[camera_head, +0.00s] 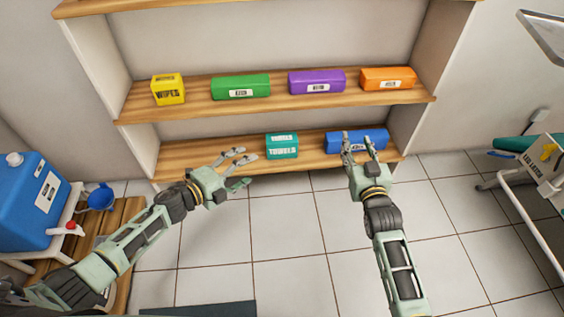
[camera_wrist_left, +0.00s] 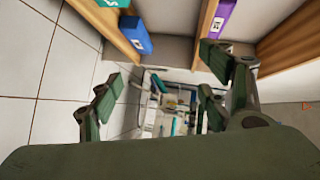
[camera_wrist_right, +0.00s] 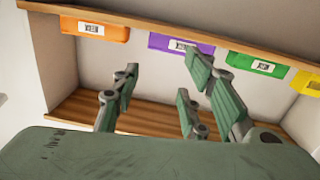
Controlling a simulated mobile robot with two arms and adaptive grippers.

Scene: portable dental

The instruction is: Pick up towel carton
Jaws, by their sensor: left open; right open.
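The teal towel carton (camera_head: 282,147), with TOWELS printed on its front, stands on the lower wooden shelf. A corner of it shows at the top of the left wrist view (camera_wrist_left: 112,3). My left gripper (camera_head: 242,167) is open and empty, in front of the lower shelf and to the left of the carton, apart from it in the picture. My right gripper (camera_head: 358,146) is open and overlaps the blue box in the head view, to the right of the carton. Whether it touches that box is unclear. The right wrist view does not show the carton.
The blue box (camera_head: 371,139) lies right of the carton with a gap between. The upper shelf (camera_head: 135,108) holds yellow wipes (camera_head: 168,89), green (camera_head: 240,87), purple (camera_head: 317,81) and orange (camera_head: 387,78) boxes. A blue water container (camera_head: 30,205) stands left. Tiled floor ahead is clear.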

